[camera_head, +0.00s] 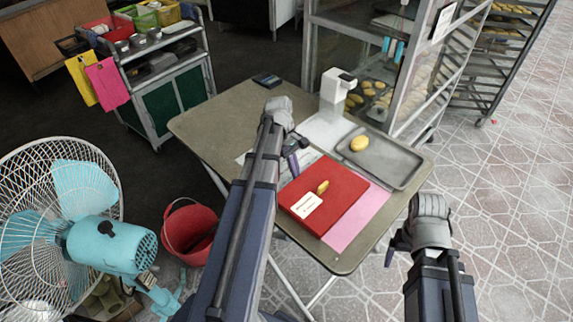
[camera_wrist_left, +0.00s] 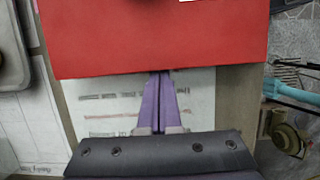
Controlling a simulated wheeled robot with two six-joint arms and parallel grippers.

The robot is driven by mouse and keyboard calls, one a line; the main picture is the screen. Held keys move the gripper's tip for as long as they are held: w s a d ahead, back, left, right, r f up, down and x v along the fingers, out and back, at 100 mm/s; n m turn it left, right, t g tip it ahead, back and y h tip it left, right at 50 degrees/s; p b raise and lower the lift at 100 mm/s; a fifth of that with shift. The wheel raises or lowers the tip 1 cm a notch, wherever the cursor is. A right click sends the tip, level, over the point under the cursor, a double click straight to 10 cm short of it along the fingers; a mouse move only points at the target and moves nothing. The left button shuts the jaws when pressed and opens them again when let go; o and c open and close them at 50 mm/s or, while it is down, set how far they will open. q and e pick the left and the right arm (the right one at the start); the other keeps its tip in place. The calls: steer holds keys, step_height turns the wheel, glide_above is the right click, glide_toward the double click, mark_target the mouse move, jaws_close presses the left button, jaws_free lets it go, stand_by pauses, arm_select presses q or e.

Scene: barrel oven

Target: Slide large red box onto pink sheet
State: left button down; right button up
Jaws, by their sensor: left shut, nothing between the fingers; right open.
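The large red box (camera_head: 345,188) lies flat on the table with a white label and a small yellow loaf on top. The pink sheet (camera_head: 358,222) lies under it, showing along the box's right side. My left gripper (camera_head: 293,165) is shut and empty at the box's far-left edge. In the left wrist view its purple fingertips (camera_wrist_left: 160,76) meet or nearly meet the edge of the red box (camera_wrist_left: 150,40); contact is hard to tell. My right gripper (camera_head: 391,254) is open and empty, off the table's right edge. How much of the sheet the box covers is hidden.
A grey tray (camera_head: 405,169) with a yellow loaf (camera_head: 359,143) stands beyond the box. A white device (camera_head: 334,92) is at the back. Printed papers (camera_wrist_left: 196,100) lie by my left fingers. A fan (camera_head: 105,245) and red bucket (camera_head: 190,235) stand left of the table.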

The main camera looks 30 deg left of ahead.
mark_target(307, 180)
arm_select(q)
steer(key=shift+d, duration=0.15)
steer(key=shift+s+d, duration=0.25)
steer(key=shift+d, duration=0.7)
steer(key=shift+s+d, duration=0.2)
steer(key=shift+d, duration=0.9)
steer(key=shift+s+d, duration=0.2)
steer(key=shift+d, duration=0.5)
steer(key=shift+w+a, duration=0.1)
steer(key=shift+a, duration=0.05)
steer(key=shift+a, duration=0.45)
